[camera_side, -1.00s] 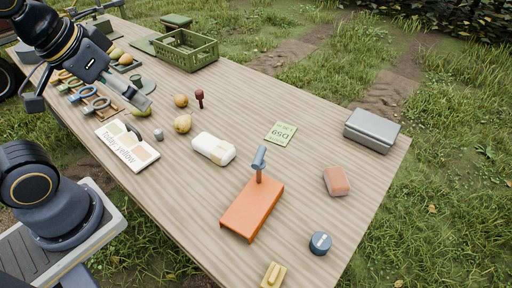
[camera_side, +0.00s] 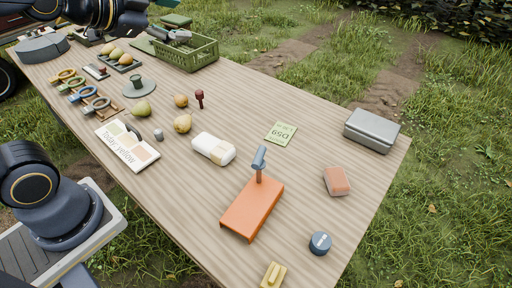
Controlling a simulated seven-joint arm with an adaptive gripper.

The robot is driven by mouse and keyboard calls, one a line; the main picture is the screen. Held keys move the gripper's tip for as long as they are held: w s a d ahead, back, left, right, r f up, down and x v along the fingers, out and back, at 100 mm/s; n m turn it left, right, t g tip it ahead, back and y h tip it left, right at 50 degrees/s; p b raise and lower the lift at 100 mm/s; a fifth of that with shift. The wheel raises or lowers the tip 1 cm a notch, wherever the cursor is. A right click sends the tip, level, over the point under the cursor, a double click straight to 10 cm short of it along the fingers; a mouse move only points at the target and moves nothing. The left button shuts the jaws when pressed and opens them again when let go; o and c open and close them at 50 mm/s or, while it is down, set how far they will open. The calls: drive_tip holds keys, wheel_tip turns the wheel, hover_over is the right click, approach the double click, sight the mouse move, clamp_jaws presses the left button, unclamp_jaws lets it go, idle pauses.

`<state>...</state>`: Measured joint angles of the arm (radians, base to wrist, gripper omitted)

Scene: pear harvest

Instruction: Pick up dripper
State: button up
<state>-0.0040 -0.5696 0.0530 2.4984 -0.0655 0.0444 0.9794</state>
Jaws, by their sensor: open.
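A small dark red upright thing with a bulb-like top (camera_side: 200,98) stands on the table right of the pears; it may be the dripper, but it is too small to be certain. My gripper (camera_side: 182,36) is at the top of the view, over the near left part of the green crate (camera_side: 205,57). It is open, and I see nothing held in it. It is apart from the dark red thing, farther back and a little to the left.
Pears (camera_side: 183,123) lie just left of the dark red thing. A white rounded pack (camera_side: 213,148), an orange stand (camera_side: 252,208) and a grey metal box (camera_side: 372,130) are nearer or to the right. Bare table (camera_side: 255,105) lies right of the dark red thing.

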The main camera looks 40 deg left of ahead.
drive_tip(key=w+a+f+m+t+y, duration=0.25)
drive_tip(key=w+a+m, duration=0.2)
drive_tip(key=w, duration=0.25)
drive_tip(key=m+g+y, duration=0.1)
drive_tip(key=m+y, duration=0.5)
drive_tip(key=m, duration=0.6)
hover_over(156, 133)
drive_tip(key=w+d, duration=0.6)
wheel_tip(156, 133, down, 24)
drive_tip(key=r, duration=0.1)
drive_tip(key=s+f+m+g, duration=0.1)
drive_tip(key=s+f, duration=0.2)
drive_tip(key=f, duration=0.2)
drive_tip(key=s+a+f+g, duration=0.1)
drive_tip(key=s+f, duration=0.3)
drive_tip(key=s+f+m+g+h, duration=0.1)
drive_tip(key=s+f+g, duration=0.1)
drive_tip(key=s+f, duration=0.2)
drive_tip(key=shift+s+a+f+m, duration=0.1)
drive_tip(key=shift+a+f+m, duration=0.25)
drive_tip(key=shift+f, duration=0.45)
drive_tip(key=shift+a+f, duration=0.2)
drive_tip(key=shift+f, duration=0.1)
drive_tip(key=x, duration=0.6)
drive_tip(key=shift+w+a+f, duration=0.15)
drive_tip(key=shift+w+a, duration=0.05)
drive_tip(key=shift+w, duration=0.15)
drive_tip(key=c, duration=0.9)
